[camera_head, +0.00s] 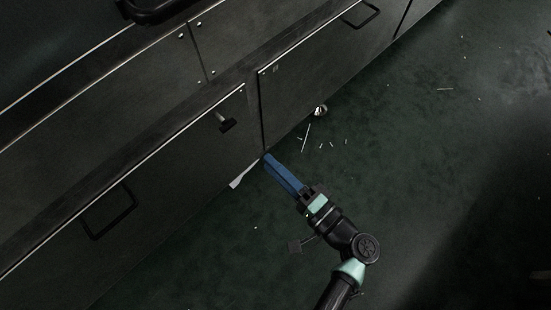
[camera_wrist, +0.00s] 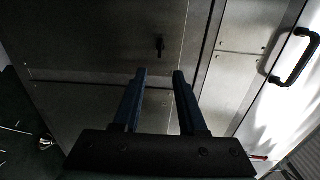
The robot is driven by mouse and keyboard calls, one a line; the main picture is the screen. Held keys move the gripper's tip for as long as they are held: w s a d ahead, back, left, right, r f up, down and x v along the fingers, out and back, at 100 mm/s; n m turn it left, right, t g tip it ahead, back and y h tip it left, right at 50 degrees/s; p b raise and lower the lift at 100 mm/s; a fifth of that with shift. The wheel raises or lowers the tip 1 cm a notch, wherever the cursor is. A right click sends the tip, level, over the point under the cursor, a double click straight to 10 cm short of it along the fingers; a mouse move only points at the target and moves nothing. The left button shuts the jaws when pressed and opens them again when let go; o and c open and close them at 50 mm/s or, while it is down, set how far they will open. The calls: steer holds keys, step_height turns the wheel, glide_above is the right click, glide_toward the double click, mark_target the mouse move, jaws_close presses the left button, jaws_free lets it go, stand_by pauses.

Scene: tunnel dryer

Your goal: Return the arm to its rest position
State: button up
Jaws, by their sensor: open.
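My gripper (camera_head: 268,158) has long blue fingers and is at the end of my arm, low in front of the dark metal panels (camera_head: 185,148). In the head view its fingers point up and left toward the seam between two lower panels. In the wrist view my gripper (camera_wrist: 159,74) shows two fingers apart with nothing between them. The panel face fills the space beyond the fingertips. I cannot tell whether the fingertips touch it.
A dark T-shaped latch (camera_head: 226,122) sits on the lower panel, with loop handles (camera_head: 110,212) on the panels. A pale flat piece (camera_head: 241,176) lies at the panel's foot. A small round object (camera_head: 320,110) and thin scraps lie on the green floor, which is largely open at right.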

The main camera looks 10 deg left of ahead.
steer(key=w+r+n+t+h+p, duration=0.2)
steer(key=w+r+n+h, duration=0.35)
steer(key=w+r, duration=1.1)
step_height(320, 180, up, 20)
steer(key=w+d+n+t+h, duration=0.1)
steer(key=d+n+t+h, duration=0.15)
steer(key=t, duration=0.25)
steer(key=s+r+t+h+p, duration=0.25)
steer(key=s+r, duration=0.25)
steer(key=r, duration=0.6)
steer(key=s+d+r+t+h+p, duration=0.15)
steer(key=s+r+t, duration=0.3)
steer(key=r, duration=0.65)
steer(key=s+r+t+h+p, duration=0.1)
steer(key=s+r+t+h, duration=0.1)
steer(key=s+r, duration=0.6)
step_height(320, 180, up, 37)
steer(key=w+p, duration=0.2)
steer(key=p, duration=3.2)
steer(key=shift+w+a+f+p, duration=0.15)
steer(key=shift+w+a+p, duration=0.1)
steer(key=shift+p, duration=0.15)
